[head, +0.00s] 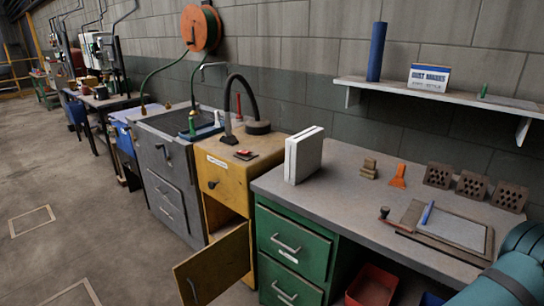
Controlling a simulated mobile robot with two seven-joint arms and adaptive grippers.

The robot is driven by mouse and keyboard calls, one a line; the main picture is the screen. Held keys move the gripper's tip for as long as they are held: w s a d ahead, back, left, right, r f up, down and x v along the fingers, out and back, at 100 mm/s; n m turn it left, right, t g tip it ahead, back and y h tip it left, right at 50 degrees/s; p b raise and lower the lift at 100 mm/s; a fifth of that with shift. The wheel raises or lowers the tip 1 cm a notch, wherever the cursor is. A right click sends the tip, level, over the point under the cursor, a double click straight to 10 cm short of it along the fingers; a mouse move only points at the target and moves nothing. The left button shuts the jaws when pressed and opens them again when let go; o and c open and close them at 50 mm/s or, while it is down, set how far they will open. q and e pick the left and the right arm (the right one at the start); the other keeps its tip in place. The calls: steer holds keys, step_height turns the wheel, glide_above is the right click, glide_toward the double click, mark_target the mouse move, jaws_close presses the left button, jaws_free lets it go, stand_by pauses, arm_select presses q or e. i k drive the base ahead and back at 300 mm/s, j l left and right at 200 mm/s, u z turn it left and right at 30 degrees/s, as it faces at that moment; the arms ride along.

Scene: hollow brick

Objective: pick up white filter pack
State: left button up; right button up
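A white upright pack (304,155), which looks like the filter pack, stands on the grey top of the green workbench (345,188), near its left end. It is a flat boxy block with a line along its narrow side. Nothing touches it from the sides. Neither my left nor my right gripper is in view.
Small tan blocks (369,169), an orange tool (398,175), hollow bricks (471,186) and a clipboard (449,230) are on the bench. A shelf (440,92) hangs above. The yellow cabinet's door (213,268) stands open. A red bin (371,286) is below the bench.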

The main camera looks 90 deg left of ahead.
mark_target(304, 151)
steer(key=u, duration=2.75)
steer(key=z, duration=0.6)
steer(key=i+j+z, duration=0.25)
steer(key=j+z, duration=0.5)
steer(key=j, duration=0.15)
